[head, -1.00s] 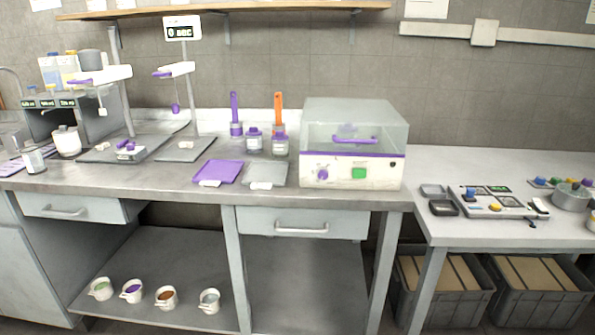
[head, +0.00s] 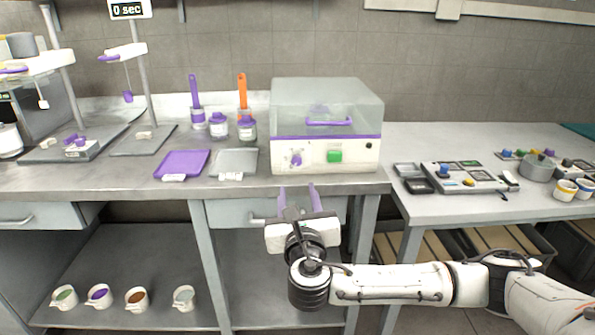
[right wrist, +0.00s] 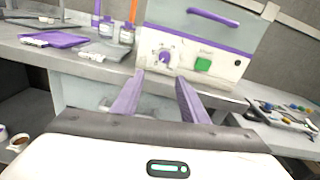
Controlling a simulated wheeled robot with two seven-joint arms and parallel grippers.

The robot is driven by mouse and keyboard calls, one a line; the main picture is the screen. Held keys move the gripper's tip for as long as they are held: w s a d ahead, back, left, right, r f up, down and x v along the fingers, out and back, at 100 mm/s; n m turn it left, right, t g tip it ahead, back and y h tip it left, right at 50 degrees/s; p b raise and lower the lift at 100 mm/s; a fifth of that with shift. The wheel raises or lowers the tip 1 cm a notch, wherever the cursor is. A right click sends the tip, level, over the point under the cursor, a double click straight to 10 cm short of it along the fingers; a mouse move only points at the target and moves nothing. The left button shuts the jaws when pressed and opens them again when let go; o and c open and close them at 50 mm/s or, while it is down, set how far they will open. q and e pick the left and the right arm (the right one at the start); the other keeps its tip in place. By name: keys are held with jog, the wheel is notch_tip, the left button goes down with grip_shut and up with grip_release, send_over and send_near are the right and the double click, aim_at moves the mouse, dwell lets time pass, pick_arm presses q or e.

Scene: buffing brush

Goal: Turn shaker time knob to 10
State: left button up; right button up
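The shaker (head: 326,128) is a white box with a clear lid and a purple lid handle, standing on the grey bench. Its purple and white time knob (head: 296,159) is on the left of the front face, with a green button (head: 334,156) to its right. The knob also shows in the right wrist view (right wrist: 164,57). My right gripper (head: 300,190) is in front of and below the shaker, apart from it. Its purple fingers (right wrist: 155,95) are spread with nothing between them. My left gripper is not in view.
A purple tray (head: 182,164) and a grey tray (head: 234,162) lie left of the shaker. Jars and two brushes stand behind them. A drawer handle (head: 268,219) is below the bench edge, near my right gripper. A lower table (head: 470,209) stands at the right.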

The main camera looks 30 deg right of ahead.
aim_at(297, 163)
jog(key=x, duration=0.3)
jog(key=r+x, duration=0.1)
jog(key=x, duration=0.6)
jog(key=shift+w+d+r, duration=0.1)
jog(key=shift+d+r, duration=0.1)
jog(key=shift+d, duration=0.25)
grip_shut()
